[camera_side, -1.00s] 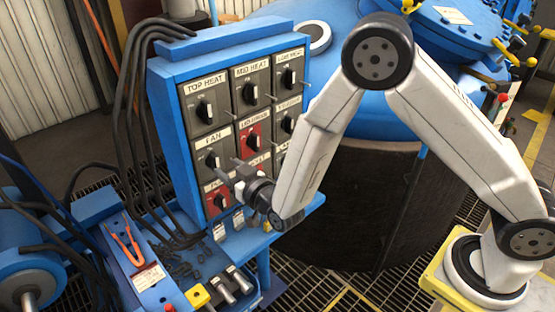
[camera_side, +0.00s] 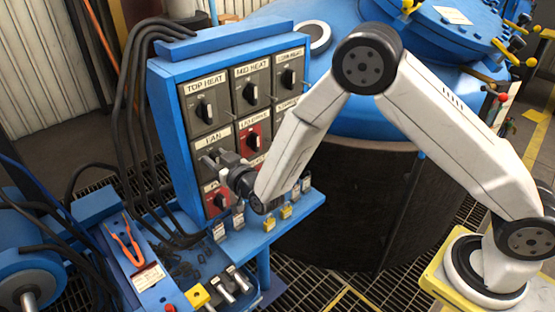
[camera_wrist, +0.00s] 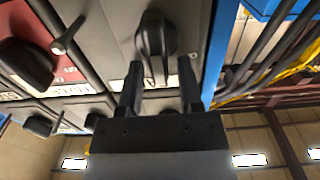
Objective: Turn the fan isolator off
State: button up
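The fan isolator is a grey plate under the label FAN (camera_side: 214,138) on the left of the blue switch panel (camera_side: 172,130). Its black rotary knob (camera_wrist: 155,35) fills the upper middle of the wrist view; in the side view my gripper mostly hides it. My gripper (camera_side: 211,159) is in front of this plate. In the wrist view, the two fingers of my gripper (camera_wrist: 160,78) are apart, one toward each side of the knob's near end. The knob does not look clamped. I cannot tell whether either finger touches it, nor read its set position.
A red-plated switch (camera_side: 253,140) sits right beside the fan switch. The TOP HEAT switch (camera_side: 204,109) is above it. Small padlock-like tags (camera_side: 285,212) stand on the blue ledge below. Black cables (camera_side: 125,110) run down the panel's left side.

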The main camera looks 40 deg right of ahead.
aim_at(204, 164)
grip_shut()
jog(key=shift+a+n, duration=0.1)
jog(key=shift+n, duration=0.3)
jog(key=shift+a+f+n, duration=0.35)
jog(key=shift+n, duration=2.5)
jog(key=shift+a+f+n, duration=0.3)
jog(key=shift+f+n, duration=0.1)
jog(key=shift+n, duration=2.5)
jog(key=shift+a+f+n, duration=0.35)
jog(key=shift+n, duration=2.5)
jog(key=shift+o, duration=1.5)
grip_release()
